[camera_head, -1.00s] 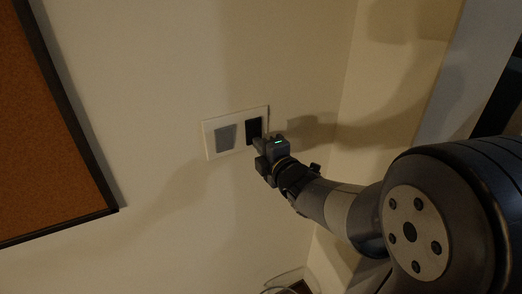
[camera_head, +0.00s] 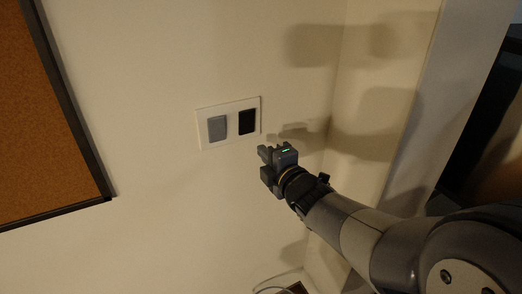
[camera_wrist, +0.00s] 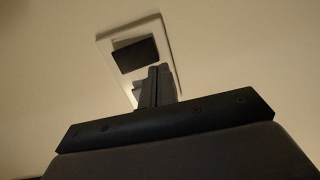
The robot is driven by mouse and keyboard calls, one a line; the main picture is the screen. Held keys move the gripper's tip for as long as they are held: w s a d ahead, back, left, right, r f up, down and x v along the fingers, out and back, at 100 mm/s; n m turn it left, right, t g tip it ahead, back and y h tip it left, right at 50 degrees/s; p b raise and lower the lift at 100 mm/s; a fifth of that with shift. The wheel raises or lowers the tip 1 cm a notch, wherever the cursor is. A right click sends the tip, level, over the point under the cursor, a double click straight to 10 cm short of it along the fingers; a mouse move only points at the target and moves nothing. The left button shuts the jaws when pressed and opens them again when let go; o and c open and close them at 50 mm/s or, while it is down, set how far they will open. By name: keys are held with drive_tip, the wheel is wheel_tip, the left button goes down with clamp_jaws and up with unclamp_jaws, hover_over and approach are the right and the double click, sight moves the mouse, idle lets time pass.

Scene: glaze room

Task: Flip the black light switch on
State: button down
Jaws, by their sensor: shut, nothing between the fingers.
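The black light switch (camera_head: 247,121) is the right rocker in a white wall plate (camera_head: 230,107). A grey switch (camera_head: 217,129) sits to its left in the same plate. My gripper (camera_head: 264,152) is shut and empty, below and to the right of the plate, apart from the black switch. In the wrist view the black switch (camera_wrist: 136,54) shows whole beyond the shut fingers (camera_wrist: 154,72), which hide part of the grey switch (camera_wrist: 139,92). I cannot tell for sure which way the black rocker is tilted.
A cork board (camera_head: 45,125) with a dark frame hangs on the wall at the left. A wall corner and a pale side wall stand to the right of my gripper. The wall around the plate is clear.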

drive_tip(key=v, duration=0.7)
drive_tip(key=shift+f, duration=0.6)
